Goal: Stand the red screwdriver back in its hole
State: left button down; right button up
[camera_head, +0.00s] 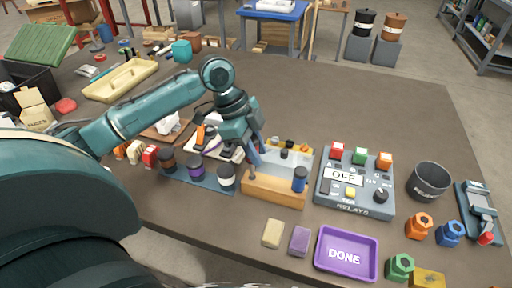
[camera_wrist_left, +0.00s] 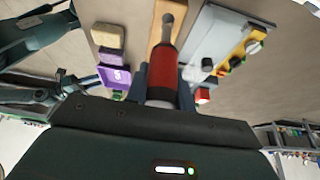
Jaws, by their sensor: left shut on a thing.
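The red screwdriver (camera_wrist_left: 163,75) is between the fingers of my left gripper (camera_wrist_left: 162,85), which is shut on its handle. Its grey shank (camera_wrist_left: 169,28) points away from the wrist. In the head view my left gripper (camera_head: 255,148) is over the left part of the wooden holder block (camera_head: 272,194) and hides the red handle. I cannot tell whether the tip is in a hole. A blue-handled tool (camera_head: 300,180) stands at the block's right end. Dark parts at the left of the wrist view seem to be my right arm; its jaw state is unclear.
Left of the block is a blue rack (camera_head: 205,180) with several jars. Right is the grey relay box (camera_head: 355,200), then a dark bin (camera_head: 429,181). In front lie two sponges (camera_head: 273,233) and the purple DONE tray (camera_head: 347,276).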

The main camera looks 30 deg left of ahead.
pick_arm(q)
jog(key=shift+f+b, duration=0.55)
jog(key=shift+f, duration=1.1)
jog(key=shift+f+b, duration=0.3)
jog(key=shift+f, duration=0.6)
jog(key=c, duration=1.1)
grip_release()
jog(key=shift+a+r, duration=0.1)
jog(key=shift+r, duration=0.1)
jog(key=v, duration=1.2)
jog(key=shift+a+r, duration=0.15)
jog(key=shift+r, duration=0.2)
